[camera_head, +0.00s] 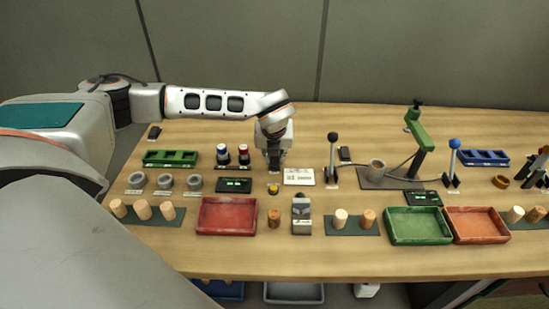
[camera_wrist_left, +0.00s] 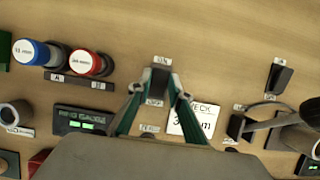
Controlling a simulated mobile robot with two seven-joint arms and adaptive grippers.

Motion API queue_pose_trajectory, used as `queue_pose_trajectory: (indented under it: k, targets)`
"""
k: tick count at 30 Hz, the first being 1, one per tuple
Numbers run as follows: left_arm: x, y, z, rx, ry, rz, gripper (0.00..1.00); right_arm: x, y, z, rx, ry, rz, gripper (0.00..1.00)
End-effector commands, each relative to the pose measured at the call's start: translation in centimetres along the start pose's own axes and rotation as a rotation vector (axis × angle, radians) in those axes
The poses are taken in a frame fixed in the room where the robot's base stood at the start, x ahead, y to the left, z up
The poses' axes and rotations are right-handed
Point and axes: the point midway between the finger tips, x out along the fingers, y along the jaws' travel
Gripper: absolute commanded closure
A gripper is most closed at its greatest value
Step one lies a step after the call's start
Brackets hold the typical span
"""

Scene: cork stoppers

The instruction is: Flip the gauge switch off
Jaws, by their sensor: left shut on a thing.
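My left gripper (camera_head: 274,165) reaches down to the table behind the white check card. In the left wrist view its two green-and-grey fingers (camera_wrist_left: 158,92) stand on either side of a small dark switch (camera_wrist_left: 159,80), closed in on it. A small label lies at the switch's near side, too small to read. In the head view the gripper hides this switch. The ring gauge display (camera_wrist_left: 83,121) is lit green; it also shows in the head view (camera_head: 234,185). My right gripper is not in view.
Red and blue capped gauges (camera_wrist_left: 90,63) stand left of the gripper. A white check card (camera_head: 299,177) and a black-knobbed lever (camera_head: 333,150) are to its right. Another dark switch (camera_head: 345,154) lies beyond the lever. Trays and corks line the front.

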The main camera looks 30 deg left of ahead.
Motion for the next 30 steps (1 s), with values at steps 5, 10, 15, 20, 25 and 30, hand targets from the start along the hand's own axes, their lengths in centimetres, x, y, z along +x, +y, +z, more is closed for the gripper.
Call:
queue_pose_trajectory:
  k: [5, 10, 15, 20, 25, 30]
  targets:
    - [0.0, 0.1, 0.0, 0.0, 0.002, 0.002, 1.0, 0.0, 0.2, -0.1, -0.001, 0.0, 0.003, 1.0]
    - [0.0, 0.1, 0.0, 0.0, 0.002, 0.002, 0.64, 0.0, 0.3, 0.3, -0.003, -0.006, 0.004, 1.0]
    - [0.0, 0.0, 0.0, 0.0, 0.002, 0.001, 0.64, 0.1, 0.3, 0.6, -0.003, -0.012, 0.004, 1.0]
    - [-0.2, 0.0, 0.0, 0.0, 0.002, 0.001, 0.64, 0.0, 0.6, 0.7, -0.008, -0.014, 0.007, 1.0]
    - [-1.9, -0.1, 0.1, 0.001, -0.001, -0.002, 0.64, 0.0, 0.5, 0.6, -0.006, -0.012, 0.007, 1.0]
    - [-5.3, -0.1, 0.1, 0.001, -0.001, -0.002, 0.64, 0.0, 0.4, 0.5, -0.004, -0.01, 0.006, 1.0]
